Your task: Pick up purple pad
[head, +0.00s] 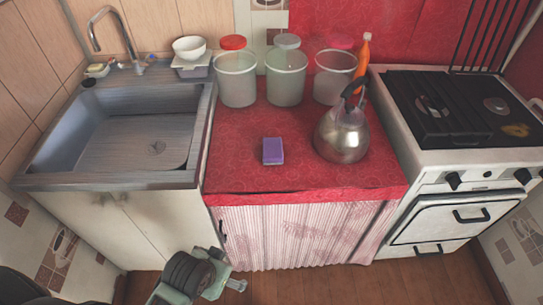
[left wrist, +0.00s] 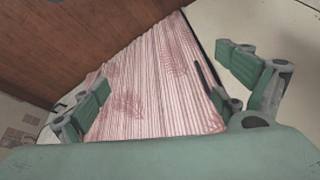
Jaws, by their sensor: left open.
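The purple pad (head: 273,151) lies flat on the red oilcloth counter (head: 235,175), near its middle, in the head view. It is a small block, with a clear strip of cloth around it. My left gripper (head: 222,272) is low in front of the counter, well below and nearer than the pad. In the left wrist view, the left gripper's (left wrist: 168,98) two green-grey fingers stand wide apart with nothing between them. The pad is not visible in that view. My right gripper is in neither view.
A metal kettle (head: 342,138) stands right of the pad. Several clear containers (head: 236,80) and an orange bottle (head: 362,55) stand behind. A sink (head: 120,140) is left, a stove (head: 455,160) right. A striped curtain (head: 300,232) hangs below the counter.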

